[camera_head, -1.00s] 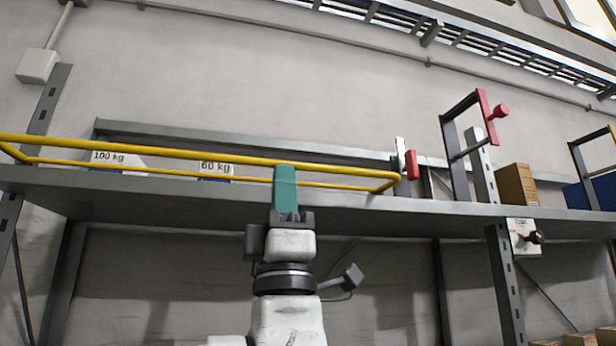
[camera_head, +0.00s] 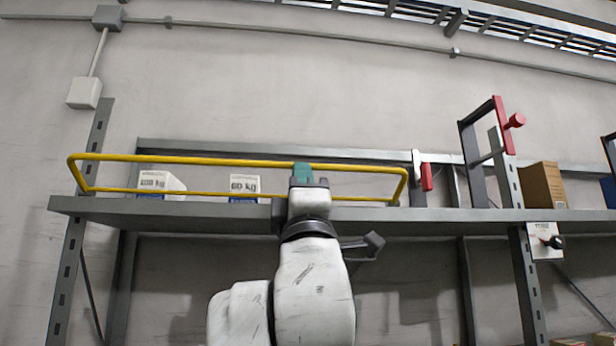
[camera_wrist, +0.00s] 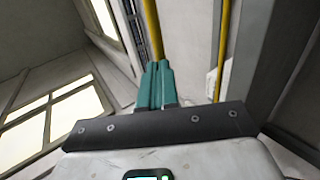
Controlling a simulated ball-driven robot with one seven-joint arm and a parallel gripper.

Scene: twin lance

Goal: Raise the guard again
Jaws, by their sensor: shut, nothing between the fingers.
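The guard, a yellow tube frame (camera_head: 220,160), runs along the front of the grey shelf (camera_head: 400,214) in the head view. Its upper bar shows above the shelf front; I cannot tell its exact tilt. My gripper (camera_head: 302,170) has teal fingers, pointing up at the guard's middle, in front of or against the upper bar; contact is unclear. In the wrist view the fingers (camera_wrist: 156,82) are together and empty, and a yellow bar (camera_wrist: 152,30) shows just beyond their tips. A red handle (camera_head: 427,177) on a grey post (camera_head: 418,190) stands by the guard's right end.
White boxes marked in kg (camera_head: 244,187) sit on the shelf behind the guard. To the right stand a dark frame with a red bar and knob (camera_head: 504,125) and a cardboard box (camera_head: 542,185). A white switch box (camera_head: 543,242) hangs below the shelf edge.

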